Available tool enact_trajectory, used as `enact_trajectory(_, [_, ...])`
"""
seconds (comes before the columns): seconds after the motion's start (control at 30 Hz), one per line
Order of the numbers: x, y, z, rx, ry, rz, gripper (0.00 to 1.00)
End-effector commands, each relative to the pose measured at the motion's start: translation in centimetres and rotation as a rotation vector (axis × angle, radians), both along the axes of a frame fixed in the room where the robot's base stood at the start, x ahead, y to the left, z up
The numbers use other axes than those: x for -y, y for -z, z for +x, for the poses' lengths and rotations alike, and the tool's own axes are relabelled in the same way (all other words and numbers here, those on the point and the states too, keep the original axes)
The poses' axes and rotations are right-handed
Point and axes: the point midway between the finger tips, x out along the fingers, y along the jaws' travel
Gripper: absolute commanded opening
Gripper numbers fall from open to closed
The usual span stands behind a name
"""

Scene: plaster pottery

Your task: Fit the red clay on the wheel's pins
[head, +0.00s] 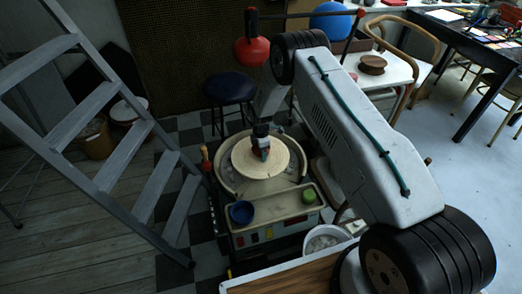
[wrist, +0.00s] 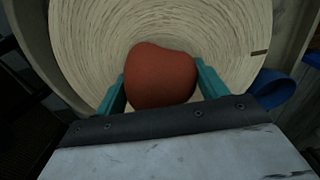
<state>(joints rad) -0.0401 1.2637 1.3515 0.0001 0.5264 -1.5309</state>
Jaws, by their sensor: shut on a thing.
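The red clay (wrist: 160,76) is a rounded, reddish-brown lump between the two teal fingers of my gripper (wrist: 160,82) in the wrist view. My gripper is shut on it, with a finger against each side. Behind the clay is the pale, ringed disc of the wheel (wrist: 90,40). In the head view my gripper (head: 263,153) points down over the middle of the cream wheel disc (head: 276,164), and the clay is mostly hidden there. I cannot tell whether the clay touches the disc. No pins show; the clay and gripper cover the disc's middle.
A blue bowl (head: 241,213) and a green item (head: 308,196) are on the wheel's front tray. A grey stepladder (head: 100,110) stands left, and a dark stool (head: 229,86) behind. A wooden chair and white table (head: 393,70) are at the back right.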

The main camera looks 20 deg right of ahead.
Motion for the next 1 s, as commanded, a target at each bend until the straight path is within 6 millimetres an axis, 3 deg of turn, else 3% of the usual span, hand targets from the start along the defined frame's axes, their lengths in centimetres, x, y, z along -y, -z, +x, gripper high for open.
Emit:
enact_trajectory(0.07, [0.0, -0.1, 0.1, 0.002, 0.000, 0.000, 0.15])
enact_trajectory(0.1, [0.0, -0.1, 0.1, 0.002, 0.000, 0.000, 0.74])
enact_trajectory(0.2, [0.0, -0.1, 0.1, 0.002, 0.000, 0.000, 0.97])
enact_trajectory(0.53, [0.0, -0.4, 0.0, 0.000, 0.000, 0.000, 0.97])
enact_trajectory(1.0, [0.0, -7.3, 0.1, 0.001, 0.000, 0.000, 0.97])
